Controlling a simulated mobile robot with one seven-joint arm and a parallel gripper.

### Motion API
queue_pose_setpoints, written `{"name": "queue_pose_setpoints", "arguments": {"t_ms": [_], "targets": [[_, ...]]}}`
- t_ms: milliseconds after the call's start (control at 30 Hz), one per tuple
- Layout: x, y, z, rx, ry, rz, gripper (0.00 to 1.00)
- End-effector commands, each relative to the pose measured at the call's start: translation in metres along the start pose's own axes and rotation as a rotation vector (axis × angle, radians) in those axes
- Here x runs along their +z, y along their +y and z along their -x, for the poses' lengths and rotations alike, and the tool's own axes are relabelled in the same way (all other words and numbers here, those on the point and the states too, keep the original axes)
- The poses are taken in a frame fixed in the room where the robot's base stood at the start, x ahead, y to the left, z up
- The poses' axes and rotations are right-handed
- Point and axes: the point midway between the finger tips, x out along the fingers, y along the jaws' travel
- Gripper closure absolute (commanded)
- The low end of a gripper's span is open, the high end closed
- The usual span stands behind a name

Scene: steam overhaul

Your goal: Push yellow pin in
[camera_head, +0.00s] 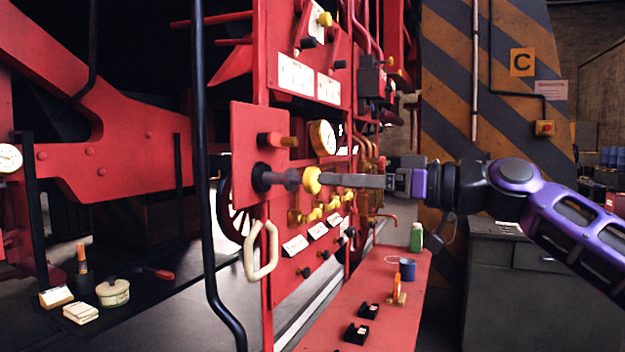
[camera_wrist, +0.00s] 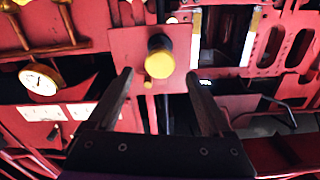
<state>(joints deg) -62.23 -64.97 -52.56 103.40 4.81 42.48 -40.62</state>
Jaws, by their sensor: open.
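The yellow pin (camera_head: 312,180) has a yellow head on a grey shaft that sticks out from a black socket (camera_head: 262,178) on a red plate (camera_head: 245,118). In the wrist view, the round head of the yellow pin (camera_wrist: 160,63) faces me just ahead of my fingers. My gripper (camera_head: 328,180) points left at the head, in line with the pin. The fingers are apart with nothing between them that I can make out. Whether a fingertip touches the head cannot be told. The wrist view shows the fingers on either side below the head.
A pressure gauge (camera_head: 322,137), yellow valves (camera_head: 310,215) and a cream handle (camera_head: 261,252) are close by. A red bench (camera_head: 375,300) with small items lies below. A black pipe (camera_head: 203,180) stands at left.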

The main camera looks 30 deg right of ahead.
Motion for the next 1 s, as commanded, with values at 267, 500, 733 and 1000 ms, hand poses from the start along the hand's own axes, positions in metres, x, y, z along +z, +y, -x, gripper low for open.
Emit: {"name": "queue_pose_setpoints", "arguments": {"t_ms": [267,500,733,1000], "targets": [[0.000,0.000,-0.046,-0.001,-0.002,0.000,0.16],[0.000,0.000,-0.058,0.001,-0.001,0.000,0.16],[0.000,0.000,-0.058,0.001,-0.001,-0.001,0.19],[0.000,0.000,-0.057,0.001,0.000,-0.001,0.68]]}}
